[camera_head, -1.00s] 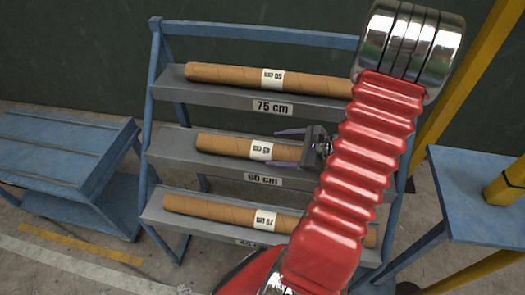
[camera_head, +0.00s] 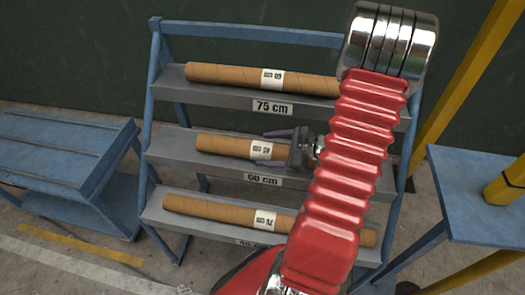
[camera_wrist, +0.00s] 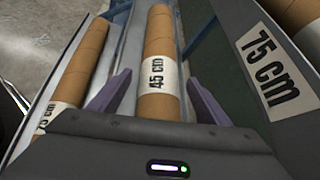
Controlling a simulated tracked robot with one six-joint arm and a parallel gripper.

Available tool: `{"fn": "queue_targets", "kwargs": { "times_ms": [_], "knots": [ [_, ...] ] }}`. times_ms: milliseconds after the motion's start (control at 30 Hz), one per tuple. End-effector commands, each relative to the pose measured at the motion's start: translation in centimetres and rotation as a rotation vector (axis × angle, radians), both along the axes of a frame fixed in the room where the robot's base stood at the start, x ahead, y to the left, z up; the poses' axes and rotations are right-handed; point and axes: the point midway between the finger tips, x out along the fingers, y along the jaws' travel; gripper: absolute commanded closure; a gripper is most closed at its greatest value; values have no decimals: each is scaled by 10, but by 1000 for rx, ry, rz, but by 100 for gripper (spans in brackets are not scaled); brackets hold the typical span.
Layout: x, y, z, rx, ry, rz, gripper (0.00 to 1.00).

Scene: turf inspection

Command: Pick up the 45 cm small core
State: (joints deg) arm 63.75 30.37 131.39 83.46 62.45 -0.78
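The 45 cm core (camera_head: 224,146) is a brown cardboard tube with a white label, lying on the middle shelf (camera_head: 166,150) of a blue rack. In the wrist view the 45 cm core (camera_wrist: 157,97) runs between my two purple fingers, its label reading "45 cm". My gripper (camera_head: 270,156) is open, with one finger on each side of the core around its label; it also shows in the wrist view (camera_wrist: 158,80). Gaps show between the fingers and the tube. The core's right end is hidden behind my gripper.
A longer core (camera_head: 225,75) lies on the top shelf, marked "75 cm". Another core (camera_head: 210,209) lies on the bottom shelf, partly hidden by my arm. A blue bench (camera_head: 60,150) stands left and a blue table (camera_head: 465,190) right, beside a yellow post (camera_head: 470,85).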

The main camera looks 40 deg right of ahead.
Motion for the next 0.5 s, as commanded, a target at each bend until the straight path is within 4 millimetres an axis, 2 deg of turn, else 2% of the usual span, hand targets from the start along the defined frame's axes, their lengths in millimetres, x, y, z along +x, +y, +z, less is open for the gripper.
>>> {"fn": "queue_targets", "kwargs": {
  "times_ms": [67, 500],
  "knots": [
    [0, 0, 0, 0, 0, 0, 35],
    [0, 0, 0, 0, 0, 0, 66]
  ]
}}
